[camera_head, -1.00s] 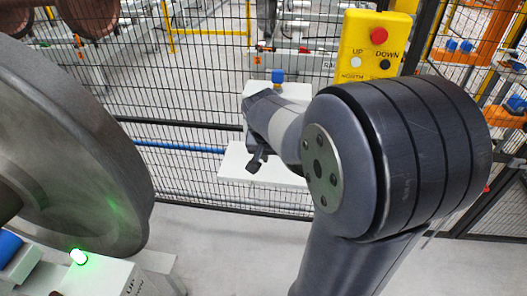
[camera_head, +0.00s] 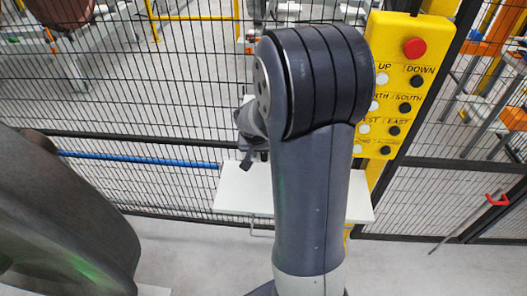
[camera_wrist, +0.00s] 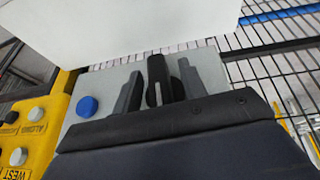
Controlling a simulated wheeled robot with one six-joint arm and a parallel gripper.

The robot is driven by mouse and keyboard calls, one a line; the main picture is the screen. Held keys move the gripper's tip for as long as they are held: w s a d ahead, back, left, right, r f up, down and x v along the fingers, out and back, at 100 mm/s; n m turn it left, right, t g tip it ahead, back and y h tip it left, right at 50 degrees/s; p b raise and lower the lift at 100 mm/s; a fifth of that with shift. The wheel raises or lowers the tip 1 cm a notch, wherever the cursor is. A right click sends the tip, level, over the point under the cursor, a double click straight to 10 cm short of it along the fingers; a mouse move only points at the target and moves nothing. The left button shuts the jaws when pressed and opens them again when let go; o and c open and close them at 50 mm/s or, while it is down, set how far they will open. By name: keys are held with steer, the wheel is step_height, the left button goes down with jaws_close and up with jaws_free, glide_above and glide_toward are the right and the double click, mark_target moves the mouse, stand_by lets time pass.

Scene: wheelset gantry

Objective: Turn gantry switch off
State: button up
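The grey panel (camera_wrist: 83,110) shows in the wrist view with a round blue knob (camera_wrist: 87,106) on its left part. A black piece with a pale slot (camera_wrist: 158,80) stands in front of the panel, between my gripper's fingers; it looks like a switch handle, but I cannot be sure. My gripper (camera_wrist: 160,92) has its two grey fingers apart, one on each side of this piece, with narrow gaps. I cannot tell how deep the fingers reach. In the head view my arm hides the panel, and only part of my gripper (camera_head: 248,145) shows.
A yellow control box (camera_head: 400,62) with a red button (camera_head: 414,47) is mounted right of my arm. A white shelf (camera_head: 238,190) sits low at the black mesh fence (camera_head: 115,65). A large grey wheel (camera_head: 60,225) stands at left. A red-handled latch (camera_head: 497,199) is at right.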

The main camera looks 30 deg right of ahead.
jaws_close()
steer(key=shift+f+b, duration=0.15)
steer(key=shift+b, duration=0.45)
steer(key=shift+w+a+f+g+h+b, duration=0.15)
steer(key=shift+g+h+b, duration=0.15)
steer(key=shift+h+b, duration=0.55)
steer(key=shift+n+g+h+b, duration=0.3)
steer(key=shift+g+h+b, duration=0.1)
steer(key=shift+b, duration=0.85)
steer(key=g+h+b, duration=0.1)
steer(key=h+b, duration=0.1)
steer(key=b, duration=0.1)
steer(key=shift+n+g+h, duration=0.35)
steer(key=shift+n+g, duration=0.05)
steer(key=shift+r+g+h+b, duration=0.25)
steer(key=shift+g+h+b, duration=0.05)
steer(key=shift+h+b, duration=0.3)
jaws_free()
